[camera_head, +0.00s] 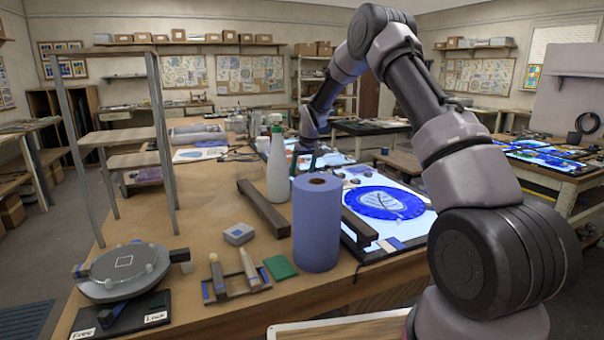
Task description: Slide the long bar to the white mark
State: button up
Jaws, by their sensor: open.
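Two dark brown bars lie on the wooden workbench. One bar (263,207) runs diagonally left of the blue paper roll (317,225). The other bar (360,226) lies right of the roll, by the lit panel, partly hidden by the roll. I cannot tell whether they are parts of one piece. Small pale and blue patches (388,245) show at the panel's near edge; I cannot tell whether one is the white mark. My gripper (304,160) is open, pointing down over the bench behind the roll, apart from both bars. Its fingertips are small and dark here.
A spray bottle (277,170) stands behind the roll. A blue glass disc (384,202) lies on the lit panel. A round turntable (124,268) with "Free" and "Lock" labels, a brush rest (235,287) and a green pad (280,267) are near the front. A shelf rack (163,130) stands left.

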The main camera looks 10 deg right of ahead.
jog(key=shift+w+f, duration=0.25)
jog(key=shift+f, duration=0.4)
grip_shut()
dwell(1.0)
